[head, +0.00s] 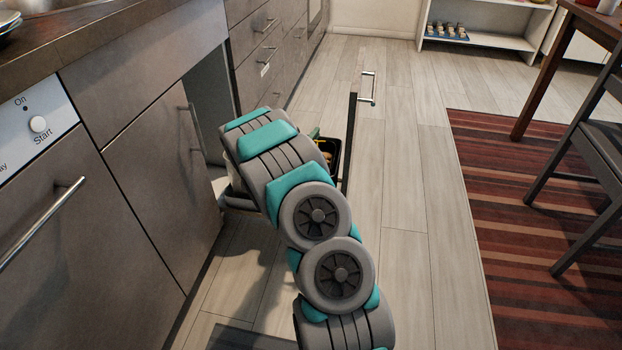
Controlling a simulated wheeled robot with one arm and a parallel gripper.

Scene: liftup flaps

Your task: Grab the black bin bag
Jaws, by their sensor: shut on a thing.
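A pull-out unit stands open from the cabinet row, with its dark front panel (350,145) seen nearly edge-on and a metal handle (372,88) on its outer side. Between my arm and this panel a small part of a black container or bag (336,157) shows, with yellowish and green bits by it. I cannot tell whether this black part is the bin bag. My arm reaches over the pull-out and covers most of it. My gripper is hidden behind the arm, so its fingers and anything in them do not show.
Cabinet doors (160,165) and a dishwasher panel (38,122) line the left, under a dark worktop (90,32). A striped rug (530,240), a chair (590,165) and a table leg (543,75) are at right. The wooden floor (410,200) between is clear.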

